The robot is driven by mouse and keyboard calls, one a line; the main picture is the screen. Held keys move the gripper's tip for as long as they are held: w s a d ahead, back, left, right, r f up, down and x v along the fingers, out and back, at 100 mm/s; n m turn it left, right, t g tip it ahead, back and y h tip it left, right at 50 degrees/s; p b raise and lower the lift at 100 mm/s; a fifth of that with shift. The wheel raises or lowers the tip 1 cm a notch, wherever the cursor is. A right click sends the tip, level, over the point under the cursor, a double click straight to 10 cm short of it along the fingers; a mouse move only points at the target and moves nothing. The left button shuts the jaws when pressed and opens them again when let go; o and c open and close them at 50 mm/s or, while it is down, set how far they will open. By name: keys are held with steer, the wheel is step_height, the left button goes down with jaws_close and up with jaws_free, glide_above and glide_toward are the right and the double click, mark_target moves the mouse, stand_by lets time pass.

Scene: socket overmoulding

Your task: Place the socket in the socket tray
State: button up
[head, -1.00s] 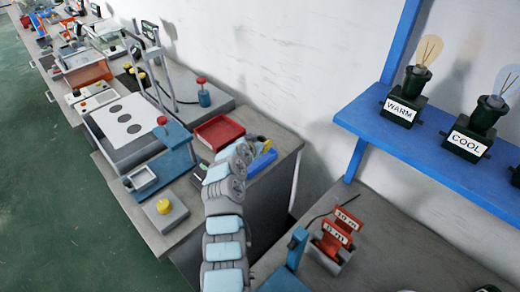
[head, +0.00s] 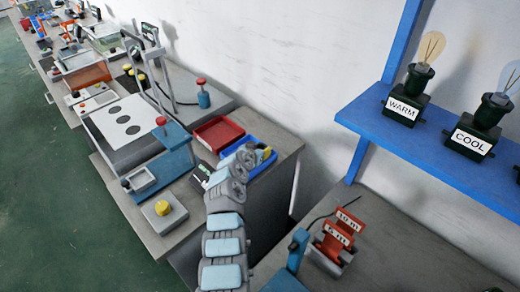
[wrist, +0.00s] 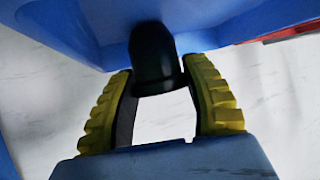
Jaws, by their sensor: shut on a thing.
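My gripper (wrist: 160,72) is shut on a dark, rounded socket (wrist: 153,52), held between its yellow ridged fingers in the wrist view. Beyond the socket is the blue tray (wrist: 85,30), with its inner side facing me. In the head view the blue tray (head: 232,148) lies on the bench beside a red tray, and my gripper (head: 263,153) is over its right part. My arm hides the tray's near side, and the socket cannot be made out there. Whether the socket touches the tray cannot be told.
The red tray (head: 217,132) stands just left of and behind the blue one. A blue press-like fixture (head: 165,165) and a yellow button box (head: 164,209) are to the left. A blue shelf (head: 420,140) with labelled lamps is on the right. The wall is close behind.

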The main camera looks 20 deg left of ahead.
steer(key=shift+f, duration=0.2)
steer(key=o, duration=1.1)
steer(key=shift+r, duration=0.1)
steer(key=shift+r, duration=0.2)
steer(key=shift+s+r+p, duration=0.25)
steer(key=shift+s+p, duration=0.15)
steer(key=shift+s, duration=0.3)
steer(key=shift+s+a+f+p, duration=0.1)
steer(key=shift+s+a+p, duration=0.15)
steer(key=shift+s, duration=1.7)
steer(key=shift+s+a+r+p, duration=0.1)
steer(key=shift+s+p, duration=0.2)
steer(key=shift+s, duration=1.65)
steer(key=shift+s+a+f+p, duration=0.1)
steer(key=shift+s+a+p, duration=0.15)
steer(key=shift+s, duration=1.7)
